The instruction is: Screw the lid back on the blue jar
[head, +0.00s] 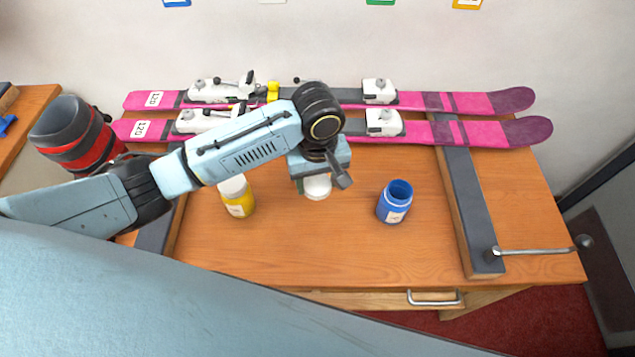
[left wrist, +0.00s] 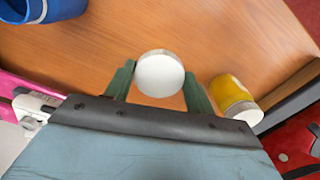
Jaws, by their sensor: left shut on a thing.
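The blue jar (head: 394,203) stands upright and open on the wooden bench, right of my left gripper, with a pale label on its front. Part of it shows at the top left of the left wrist view (left wrist: 45,10). A round white lid (left wrist: 160,75) sits between the two green fingers of my left gripper (head: 320,180), which is shut on it. The lid also shows below the gripper in the head view (head: 317,188), partly hidden. I cannot tell whether it touches the bench. My right gripper is not in view.
A yellow jar (head: 240,205) with a white lid stands left of my left gripper. Pink skis (head: 480,132) with white bindings lie along the back. A dark strip (head: 470,205) with a metal handle crosses the right side. The bench front is clear.

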